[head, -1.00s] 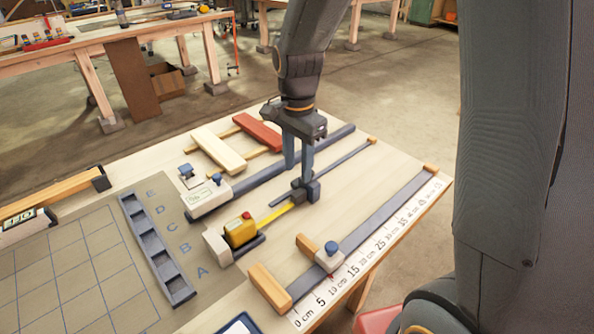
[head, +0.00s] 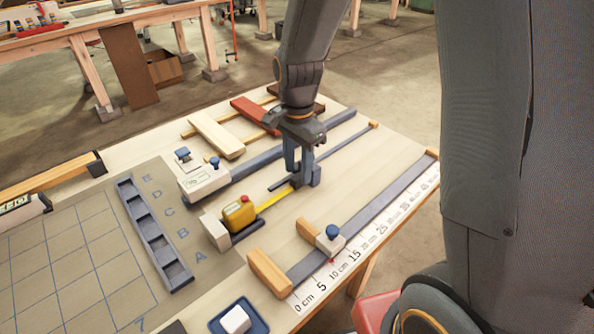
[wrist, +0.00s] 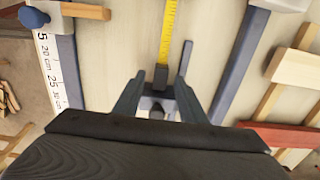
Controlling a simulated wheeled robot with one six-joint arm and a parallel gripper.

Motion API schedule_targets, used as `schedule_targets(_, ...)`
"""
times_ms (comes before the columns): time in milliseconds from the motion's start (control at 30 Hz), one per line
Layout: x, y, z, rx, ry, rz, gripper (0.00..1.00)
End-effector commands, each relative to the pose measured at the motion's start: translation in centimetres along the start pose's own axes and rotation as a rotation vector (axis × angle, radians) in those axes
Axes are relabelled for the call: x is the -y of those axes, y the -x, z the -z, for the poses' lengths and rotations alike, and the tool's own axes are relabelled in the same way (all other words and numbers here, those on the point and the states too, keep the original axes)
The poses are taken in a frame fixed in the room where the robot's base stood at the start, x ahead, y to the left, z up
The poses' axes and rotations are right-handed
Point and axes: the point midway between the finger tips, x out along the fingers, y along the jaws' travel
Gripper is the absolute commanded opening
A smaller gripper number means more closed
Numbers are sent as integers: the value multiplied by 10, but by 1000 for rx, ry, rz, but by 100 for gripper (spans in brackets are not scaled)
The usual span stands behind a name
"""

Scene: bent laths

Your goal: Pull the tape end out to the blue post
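The yellow tape measure (head: 236,216) sits in a dark holder on the table, and its yellow tape (head: 275,198) is drawn out a short way toward the right. The dark tape end (head: 314,177) is at my gripper (head: 301,175), which points down. In the wrist view the tape (wrist: 168,30) runs straight up the picture, and the dark end block (wrist: 160,78) lies between the fingertips of my gripper (wrist: 158,95). The fingers look closed against its sides. I cannot make out a separate blue post; my gripper may hide it.
A thin dark rail (head: 345,143) with a wooden end lies just behind the tape. In front is a ruler rail (head: 385,204) with a blue-knobbed slider (head: 331,240). Behind are a white box (head: 205,181) and wooden blocks. Bare table lies right of my gripper.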

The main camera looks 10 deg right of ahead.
Motion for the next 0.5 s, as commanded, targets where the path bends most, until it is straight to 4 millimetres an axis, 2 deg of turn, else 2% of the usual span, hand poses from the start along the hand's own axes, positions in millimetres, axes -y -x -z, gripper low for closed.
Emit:
schedule_targets(200, 0, -16, 0, 0, 0, 1, 38)
schedule_targets(500, 0, -18, 0, -1, 0, 1, 38)
